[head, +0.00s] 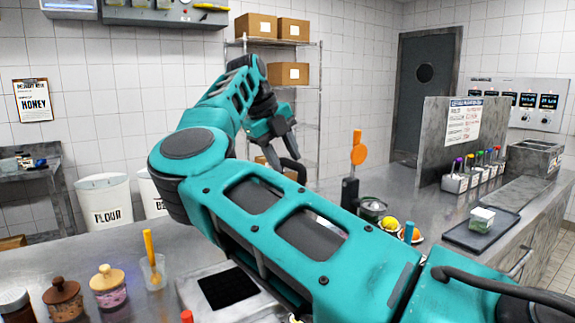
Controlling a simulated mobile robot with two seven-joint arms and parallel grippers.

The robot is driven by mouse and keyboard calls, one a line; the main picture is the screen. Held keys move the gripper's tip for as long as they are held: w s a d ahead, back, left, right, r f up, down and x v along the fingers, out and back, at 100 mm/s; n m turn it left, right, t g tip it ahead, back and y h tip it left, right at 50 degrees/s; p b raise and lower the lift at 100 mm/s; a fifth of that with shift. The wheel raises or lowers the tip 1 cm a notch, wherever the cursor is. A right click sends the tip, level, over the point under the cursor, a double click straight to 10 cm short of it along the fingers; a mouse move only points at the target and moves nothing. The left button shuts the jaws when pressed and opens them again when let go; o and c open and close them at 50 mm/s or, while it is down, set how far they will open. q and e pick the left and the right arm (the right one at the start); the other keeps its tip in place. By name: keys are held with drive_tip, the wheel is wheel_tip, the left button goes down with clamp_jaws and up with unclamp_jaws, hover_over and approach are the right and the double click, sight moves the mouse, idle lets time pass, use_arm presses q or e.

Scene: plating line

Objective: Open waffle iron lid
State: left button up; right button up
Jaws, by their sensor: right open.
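A silver, box-like appliance with a black gridded square on top (228,288) stands on the counter at the bottom centre. It may be the waffle iron, but my right arm covers its right side, and I cannot tell how its lid stands. My right gripper (283,152) is raised in the upper middle of the head view, beyond the counter and well apart from the appliance. It is open, with nothing visible between its fingers. My left gripper is out of view.
Lidded jars (109,287) and a cup with a yellow-handled tool (152,270) stand left of the appliance. My right arm hides the middle.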

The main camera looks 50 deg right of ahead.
drive_tip(key=v, duration=1)
idle(0.3)
